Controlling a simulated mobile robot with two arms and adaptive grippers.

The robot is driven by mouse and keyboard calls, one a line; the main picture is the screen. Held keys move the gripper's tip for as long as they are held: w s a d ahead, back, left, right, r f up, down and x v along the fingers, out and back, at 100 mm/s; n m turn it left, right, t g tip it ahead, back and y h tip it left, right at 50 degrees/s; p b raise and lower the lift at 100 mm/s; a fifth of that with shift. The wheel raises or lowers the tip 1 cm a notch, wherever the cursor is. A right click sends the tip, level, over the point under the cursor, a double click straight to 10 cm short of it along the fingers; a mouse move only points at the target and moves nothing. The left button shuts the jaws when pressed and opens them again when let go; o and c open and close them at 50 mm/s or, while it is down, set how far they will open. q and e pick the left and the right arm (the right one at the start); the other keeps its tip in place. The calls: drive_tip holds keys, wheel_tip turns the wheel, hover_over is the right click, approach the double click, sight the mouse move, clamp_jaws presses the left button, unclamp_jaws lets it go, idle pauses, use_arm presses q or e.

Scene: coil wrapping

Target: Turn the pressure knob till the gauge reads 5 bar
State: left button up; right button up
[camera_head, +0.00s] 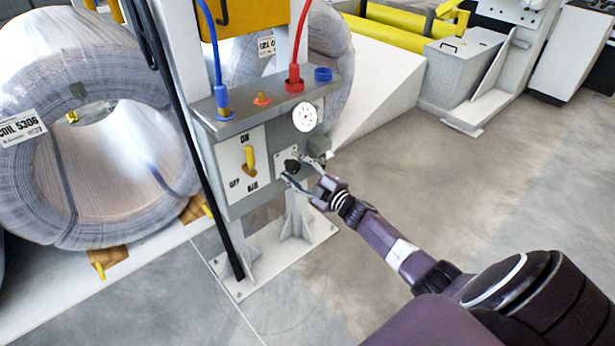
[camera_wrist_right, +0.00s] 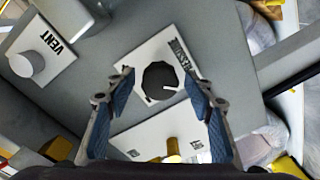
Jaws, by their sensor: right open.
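The pressure knob (camera_head: 292,166) is a black round knob on a white plate at the right of the grey panel's front. My right gripper (camera_head: 300,171) is open, with one finger on each side of the knob. In the wrist view the blue-padded fingers (camera_wrist_right: 158,90) stand apart, with visible gaps to the knob. The round white gauge (camera_head: 305,117) is above the knob; its reading is too small to tell. My left gripper is not in view.
A yellow lever (camera_head: 250,160) on an ON/OFF AIR plate is left of the knob. A white VENT knob (camera_wrist_right: 24,64) shows in the wrist view. Blue and red hoses (camera_head: 301,35) rise from the panel top. A wrapped coil (camera_head: 85,125) stands left. Floor on the right is clear.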

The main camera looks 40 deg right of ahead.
drive_tip(key=s+d, duration=0.1)
drive_tip(key=s, duration=1)
drive_tip(key=shift+s+d, duration=0.2)
drive_tip(key=shift+s, duration=0.05)
